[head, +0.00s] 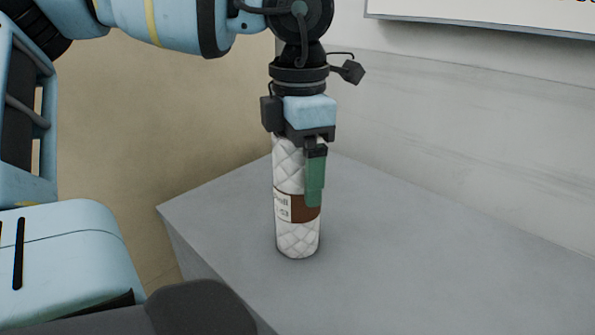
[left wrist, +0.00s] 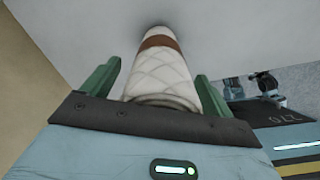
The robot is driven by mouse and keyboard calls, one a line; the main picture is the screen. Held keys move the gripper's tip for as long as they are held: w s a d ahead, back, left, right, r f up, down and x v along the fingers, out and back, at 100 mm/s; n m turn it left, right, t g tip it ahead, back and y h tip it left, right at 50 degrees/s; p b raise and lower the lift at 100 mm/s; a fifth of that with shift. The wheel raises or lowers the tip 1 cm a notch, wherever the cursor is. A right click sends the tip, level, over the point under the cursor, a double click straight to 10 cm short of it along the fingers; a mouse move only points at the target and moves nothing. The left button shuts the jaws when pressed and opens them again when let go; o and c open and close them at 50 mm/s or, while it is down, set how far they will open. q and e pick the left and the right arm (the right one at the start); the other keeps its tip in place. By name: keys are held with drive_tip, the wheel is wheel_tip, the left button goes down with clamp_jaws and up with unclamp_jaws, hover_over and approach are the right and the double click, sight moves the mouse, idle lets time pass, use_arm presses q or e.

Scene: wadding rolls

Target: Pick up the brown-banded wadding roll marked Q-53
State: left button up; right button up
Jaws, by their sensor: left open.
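A white quilted wadding roll (head: 290,238) with a brown band stands upright on the grey surface. Its label is partly turned away and partly hidden, so I cannot read the full mark. My left gripper (head: 315,190) is pointing down over the roll, with one green finger in front of it in the head view. In the left wrist view the roll (left wrist: 165,75) lies between the two green fingers of my left gripper (left wrist: 155,90), with a gap visible at each side. The gripper is open. My right gripper is not in view.
The grey tabletop (head: 430,270) is clear to the right of the roll. Its left edge is close to the roll, with a tan floor (head: 180,130) beyond. A pale wall (head: 480,110) stands behind, with a white panel (head: 490,12) at the top right.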

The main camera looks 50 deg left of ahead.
use_arm(q)
drive_tip(key=c, duration=1.3)
drive_tip(key=shift+r, duration=0.1)
drive_tip(key=shift+r, duration=0.45)
drive_tip(key=shift+s+a+r+b, duration=0.2)
drive_tip(key=shift+s+a+r, duration=0.65)
drive_tip(key=shift+s, duration=1.6)
drive_tip(key=shift+s+a+r+b, duration=0.35)
drive_tip(key=shift+s+a, duration=0.95)
drive_tip(key=shift+s, duration=1.15)
drive_tip(key=shift+s+a+r+b, duration=0.1)
drive_tip(key=shift+s+a+r, duration=0.8)
drive_tip(key=shift+s, duration=1.55)
drive_tip(key=shift+a+f, duration=0.15)
